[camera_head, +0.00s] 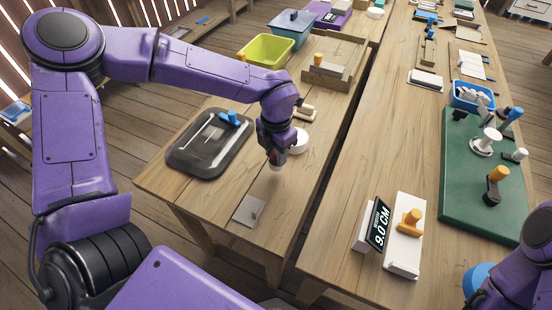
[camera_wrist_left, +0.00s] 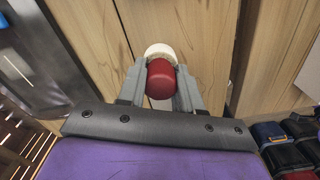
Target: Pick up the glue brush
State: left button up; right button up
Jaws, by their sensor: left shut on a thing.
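My left gripper (camera_head: 275,158) is over the near part of the left bench, pointing down. In the left wrist view my left gripper (camera_wrist_left: 160,88) is shut with its two grey fingers on either side of a red, rounded end. This looks like the glue brush (camera_wrist_left: 160,80), with a cream part (camera_wrist_left: 158,50) showing beyond the red. In the head view only a small pale bit of it shows below the fingers. I cannot tell whether it touches the bench. My right arm shows at the lower right, but its gripper is out of view.
A dark tray (camera_head: 185,165) with a blue-handled tool lies left of the gripper. A white round item (camera_head: 300,142) is close to its right. A small grey plate (camera_head: 248,211) lies nearer. A yellow-green bin (camera_head: 265,50) stands farther back. A gap separates the two benches.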

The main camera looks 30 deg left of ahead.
pick_arm(q)
jog(key=s+d+r+b, duration=0.2)
jog(key=s+d+r, duration=0.6)
jog(key=s, duration=0.3)
jog(key=shift+s+r, duration=0.15)
jog(key=shift+r, duration=0.45)
jog(key=shift+a, duration=0.1)
jog(key=shift+o, duration=1)
jog(key=shift+c, duration=0.5)
